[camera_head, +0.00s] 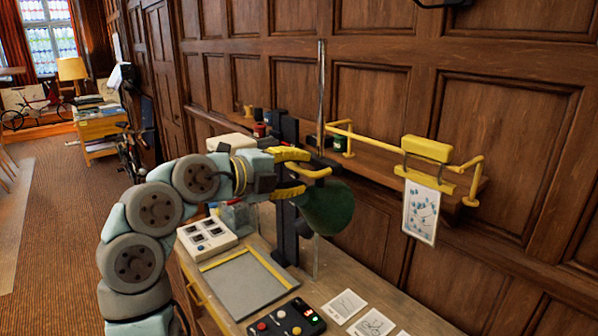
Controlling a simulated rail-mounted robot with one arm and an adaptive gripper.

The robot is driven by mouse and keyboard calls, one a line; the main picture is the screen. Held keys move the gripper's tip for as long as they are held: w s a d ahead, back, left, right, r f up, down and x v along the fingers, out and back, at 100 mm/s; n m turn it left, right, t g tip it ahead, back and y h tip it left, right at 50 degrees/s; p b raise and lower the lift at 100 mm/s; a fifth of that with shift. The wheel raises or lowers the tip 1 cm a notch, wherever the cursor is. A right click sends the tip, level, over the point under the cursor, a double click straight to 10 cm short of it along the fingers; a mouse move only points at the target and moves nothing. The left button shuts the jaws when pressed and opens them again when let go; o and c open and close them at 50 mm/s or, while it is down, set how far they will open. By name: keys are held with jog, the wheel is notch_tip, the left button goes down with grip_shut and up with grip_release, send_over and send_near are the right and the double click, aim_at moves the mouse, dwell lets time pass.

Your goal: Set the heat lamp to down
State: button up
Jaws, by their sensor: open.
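The heat lamp (328,210) appears to be the dark green dome shade beside a dark upright post (287,235) at the back of the bench. A yellow handle (317,173) shows just above the shade. My gripper (302,172) has yellow fingers and is open, coming in from the left at the handle's height. The handle's left end lies between or just in front of the fingertips; I cannot tell whether they touch. My gripper and the shade hide part of the lamp's mount.
The bench below holds a white box with dark buttons (207,236), a grey framed board (246,284), a black control box (287,322) and white cards (343,306). A wall shelf (386,166) with a yellow rail and a hanging card (421,211) stands right of the lamp.

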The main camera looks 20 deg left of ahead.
jog(key=v, duration=1.2)
